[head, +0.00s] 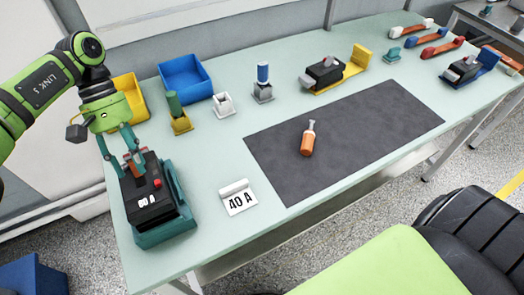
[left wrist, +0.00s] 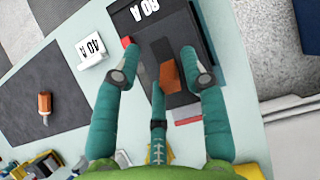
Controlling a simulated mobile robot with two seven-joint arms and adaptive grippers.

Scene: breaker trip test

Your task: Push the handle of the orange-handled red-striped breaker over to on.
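A black breaker (head: 145,195) sits in a teal holder (head: 165,233) at the table's near left end. It has an orange handle (left wrist: 168,73), a small red block (left wrist: 127,41) on one side and a white label. My left gripper (head: 130,157) is over the breaker, with teal fingers pointing down around the handle. In the left wrist view the gripper (left wrist: 157,70) has its fingers spread, with the handle between them. Whether a finger touches the handle is unclear. My right gripper is not in view.
A white 40 A card (head: 238,198) stands right of the breaker. An orange bottle-shaped tool (head: 308,140) lies on a dark mat (head: 370,125). Yellow (head: 131,95) and blue (head: 185,77) bins and small holders line the back. Other breakers (head: 325,70) stand farther right.

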